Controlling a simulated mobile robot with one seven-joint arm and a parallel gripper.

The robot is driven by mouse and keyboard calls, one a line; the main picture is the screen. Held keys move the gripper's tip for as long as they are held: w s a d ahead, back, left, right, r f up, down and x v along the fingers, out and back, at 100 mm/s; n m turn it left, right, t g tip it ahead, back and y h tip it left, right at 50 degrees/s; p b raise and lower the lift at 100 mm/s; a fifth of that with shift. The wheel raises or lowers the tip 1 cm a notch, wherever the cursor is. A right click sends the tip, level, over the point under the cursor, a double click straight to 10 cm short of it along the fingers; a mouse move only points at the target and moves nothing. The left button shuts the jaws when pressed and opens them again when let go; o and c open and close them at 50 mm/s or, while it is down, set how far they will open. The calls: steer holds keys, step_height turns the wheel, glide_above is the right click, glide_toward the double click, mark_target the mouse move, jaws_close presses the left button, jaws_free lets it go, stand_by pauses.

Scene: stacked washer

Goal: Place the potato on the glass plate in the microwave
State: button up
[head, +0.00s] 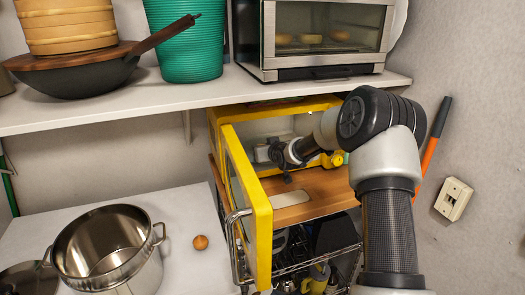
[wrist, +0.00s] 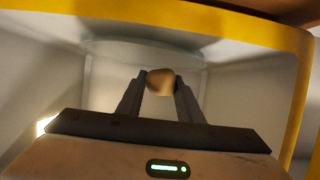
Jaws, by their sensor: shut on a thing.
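The potato (wrist: 161,82) is brown and sits between the two fingers of my gripper (wrist: 160,90) in the wrist view. The fingers are shut on it. In the head view my gripper (head: 268,152) is inside the yellow microwave (head: 216,125), whose door (head: 262,215) stands open to the left. The clear glass plate (wrist: 135,48) shows faintly beyond the potato in the wrist view. I cannot tell whether the potato touches the plate. In the head view the potato is not clearly visible.
A shelf with a toaster oven (head: 325,40) is above the microwave. A steel pot (head: 105,245) and a small brown round thing (head: 201,242) are on the counter (head: 185,205) at left. A dish rack (head: 295,260) is below the microwave.

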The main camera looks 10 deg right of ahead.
steer(key=shift+w+f, duration=0.25)
steer(key=shift+f, duration=0.5)
steer(key=shift+f, duration=0.1)
steer(key=shift+f, duration=0.15)
steer(key=o, duration=1.2)
steer(key=shift+c, duration=0.2)
